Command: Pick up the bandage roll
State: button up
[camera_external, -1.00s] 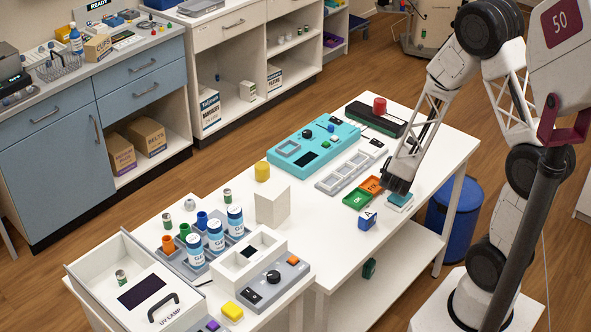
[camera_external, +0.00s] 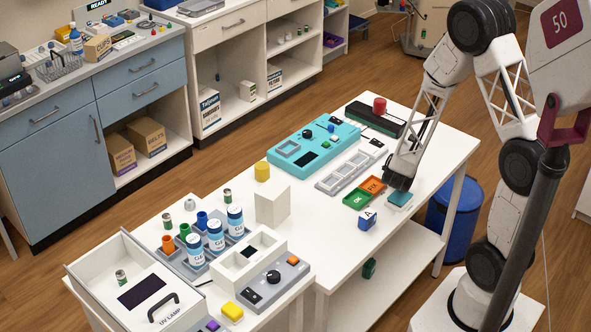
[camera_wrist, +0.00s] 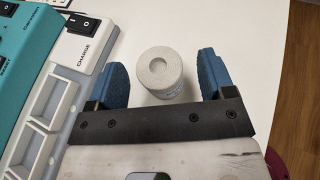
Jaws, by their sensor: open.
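A short pale grey-white cylinder with a round dent in its top, which looks like the bandage roll (camera_wrist: 158,72), stands upright on the white table in the wrist view. My gripper (camera_wrist: 162,80) is open, with one blue finger on each side of the roll. Gaps show between the roll and both fingers. I cannot tell how far the fingertips are above the table. In the external view my gripper (camera_external: 399,186) is low over the right part of the table, and I cannot make out the roll there.
A grey charging strip (camera_wrist: 72,75) lies left of the fingers. The table edge is to the right.

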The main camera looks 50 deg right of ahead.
jog(key=shift+x, duration=0.85)
jog(key=c, duration=1)
